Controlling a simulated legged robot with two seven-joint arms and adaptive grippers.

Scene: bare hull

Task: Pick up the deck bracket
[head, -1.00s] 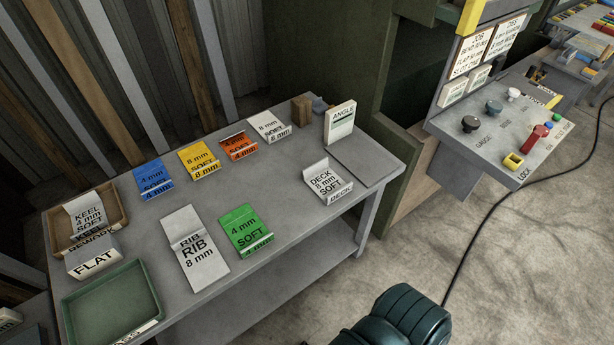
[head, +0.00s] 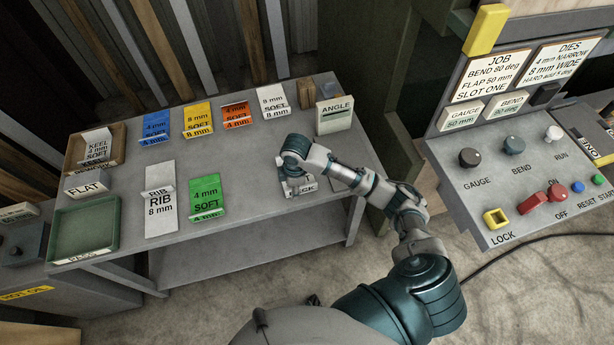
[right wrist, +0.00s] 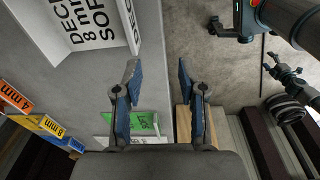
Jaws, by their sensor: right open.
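The deck bracket (head: 309,187) is a small white bent plate near the table's front right edge. In the head view my right arm covers most of it, and only part of its label shows. In the right wrist view the deck bracket (right wrist: 85,22) fills the upper left, with its DECK, 8 mm and SOFT lettering. My right gripper (right wrist: 158,72) is open and empty. Its two fingers appear to the right of the bracket's labelled flap, not around it. In the head view the right gripper is mostly hidden by the wrist. My left gripper is not in view.
The grey table (head: 250,170) also holds the RIB piece (head: 160,215), a green bracket (head: 206,196), a green tray (head: 85,225) and the ANGLE block (head: 334,115). Coloured pieces line the back. A control panel (head: 530,170) stands to the right.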

